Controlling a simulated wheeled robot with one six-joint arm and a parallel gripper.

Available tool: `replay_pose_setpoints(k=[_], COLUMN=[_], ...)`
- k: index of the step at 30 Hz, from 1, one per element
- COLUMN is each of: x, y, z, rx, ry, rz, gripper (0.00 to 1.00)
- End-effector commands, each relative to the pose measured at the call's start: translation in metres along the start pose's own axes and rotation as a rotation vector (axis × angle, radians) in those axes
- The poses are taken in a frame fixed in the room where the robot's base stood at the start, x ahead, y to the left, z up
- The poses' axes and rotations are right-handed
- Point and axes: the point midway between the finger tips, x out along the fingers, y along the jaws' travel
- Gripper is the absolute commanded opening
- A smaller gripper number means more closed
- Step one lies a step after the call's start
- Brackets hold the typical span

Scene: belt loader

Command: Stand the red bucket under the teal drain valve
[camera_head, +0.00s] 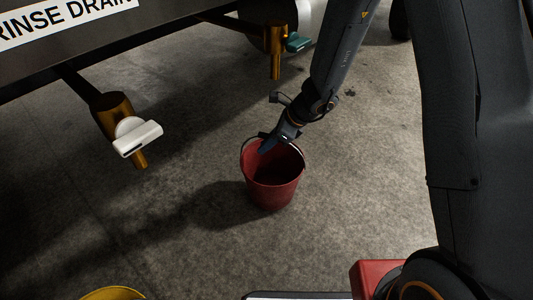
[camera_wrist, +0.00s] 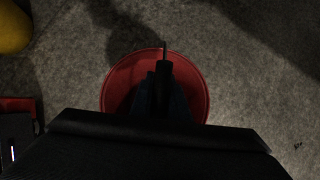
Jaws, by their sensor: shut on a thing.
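The red bucket (camera_head: 272,185) is upright, at or just above the concrete floor, in the middle of the head view. Its round rim (camera_wrist: 203,78) shows from above in the wrist view. My gripper (camera_head: 265,148) is over the bucket's mouth and shut on its dark handle; the exact grip is partly hidden. The teal drain valve (camera_head: 297,42) is on a brass fitting with a downward spout, behind the bucket at the top of the head view. The bucket is apart from it, nearer to me.
A white-handled valve (camera_head: 137,137) hangs from the machine at left, under a "RINSE DRAIN" sign (camera_head: 65,18). A yellow object (camera_head: 113,293) is at the bottom left edge. A red box-shaped thing (camera_head: 370,277) is at the bottom. Floor between bucket and valves is clear.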

Motion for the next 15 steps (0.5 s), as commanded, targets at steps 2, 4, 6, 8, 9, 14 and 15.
replay_pose_setpoints(k=[2, 4, 6, 8, 9, 14, 15], x=[0.003, 0.007, 0.014, 0.021, 0.025, 0.030, 0.030], y=[-0.001, -0.001, -0.001, -0.001, -0.001, -0.001, -0.001], z=[-0.001, -0.004, -0.009, -0.013, -0.015, -0.019, -0.019], rx=[0.000, 0.001, 0.000, 0.000, 0.001, -0.001, -0.001], ry=[0.000, 0.000, 0.000, 0.000, 0.000, 0.000, 0.000], rz=[-0.001, 0.000, 0.000, 0.000, 0.000, -0.001, -0.001], gripper=[0.00, 0.00, 0.00, 0.00, 0.00, 0.00, 0.00])
